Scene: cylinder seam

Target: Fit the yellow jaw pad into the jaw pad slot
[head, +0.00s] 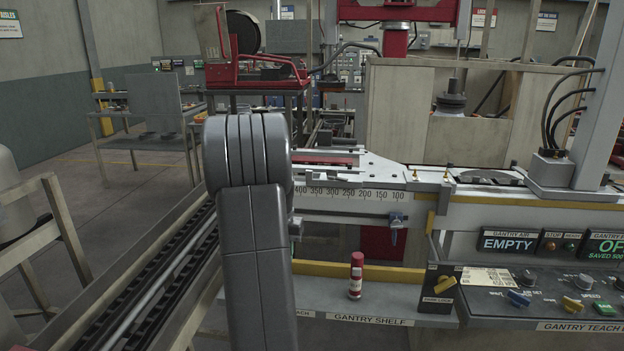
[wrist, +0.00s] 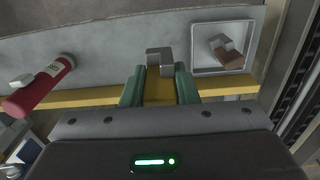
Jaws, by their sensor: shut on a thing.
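In the wrist view my gripper (wrist: 160,72) has its two green fingers shut on the jaw pad (wrist: 159,57). A grey metal block shows between and beyond the fingertips. Yellow shows behind it between the fingers, but I cannot tell how much is the pad and how much the shelf's yellow edge. The pad is over or near the grey shelf; the gap below it is unclear. In the head view my grey arm hides the gripper and the pad. I cannot make out the jaw pad slot in either view.
A square tray (wrist: 195,70) holding a grey and brown block (wrist: 228,51) lies right of my fingers. A red bottle (wrist: 40,88) is at left; it stands on the gantry shelf (head: 320,291) in the head view (head: 356,276). A control panel (head: 545,290) is at right.

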